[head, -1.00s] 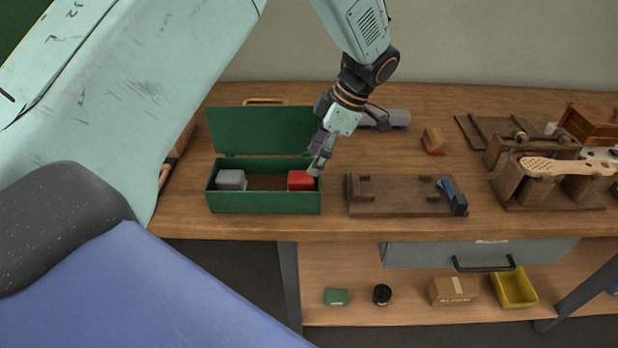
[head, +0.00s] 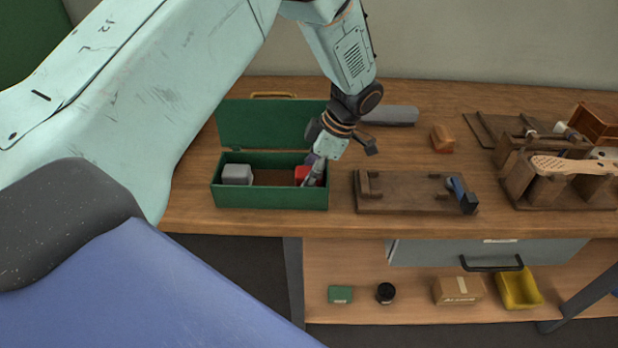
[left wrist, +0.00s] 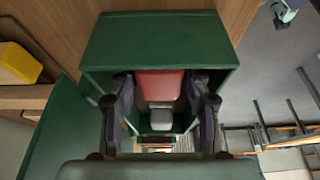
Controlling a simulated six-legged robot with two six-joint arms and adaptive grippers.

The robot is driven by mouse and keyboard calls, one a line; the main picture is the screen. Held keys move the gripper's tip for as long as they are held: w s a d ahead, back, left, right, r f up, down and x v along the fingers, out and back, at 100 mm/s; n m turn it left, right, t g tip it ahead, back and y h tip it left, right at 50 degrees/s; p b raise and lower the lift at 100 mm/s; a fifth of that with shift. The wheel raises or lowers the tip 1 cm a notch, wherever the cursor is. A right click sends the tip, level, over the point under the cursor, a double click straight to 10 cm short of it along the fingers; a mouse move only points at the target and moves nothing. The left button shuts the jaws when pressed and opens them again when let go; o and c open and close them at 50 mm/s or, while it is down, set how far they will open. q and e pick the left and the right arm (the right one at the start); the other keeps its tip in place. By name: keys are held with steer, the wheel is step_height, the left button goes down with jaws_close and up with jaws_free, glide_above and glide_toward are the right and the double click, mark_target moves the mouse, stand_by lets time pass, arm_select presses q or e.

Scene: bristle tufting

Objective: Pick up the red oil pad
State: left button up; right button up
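The red oil pad (head: 300,174) sits at the right end of an open green box (head: 270,197) on the bench. In the head view my left gripper (head: 314,173) reaches down into that end and partly hides the pad. In the left wrist view the red pad (left wrist: 160,84) lies between the two dark fingers of my left gripper (left wrist: 161,95). The fingers are apart, one on each side of it. I cannot tell whether they touch it.
A grey block (head: 237,174) sits at the box's left end. The raised green lid (head: 265,125) stands behind. A wooden fixture (head: 405,195) lies just right of the box, with a wooden stand (head: 530,185) farther right. The box's middle is empty.

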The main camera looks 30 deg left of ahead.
arm_select(q)
steer(key=shift+d+r, duration=0.1)
steer(key=shift+d, duration=0.05)
steer(key=c, duration=0.3)
steer(key=shift+a, duration=0.2)
steer(key=c, duration=0.4)
steer(key=shift+d, duration=0.1)
step_height(320, 180, up, 9)
steer(key=shift+f+p, duration=0.1)
steer(key=shift+p, duration=0.55)
steer(key=shift+r, duration=0.5)
steer(key=o, duration=0.5)
steer(key=c, duration=0.4)
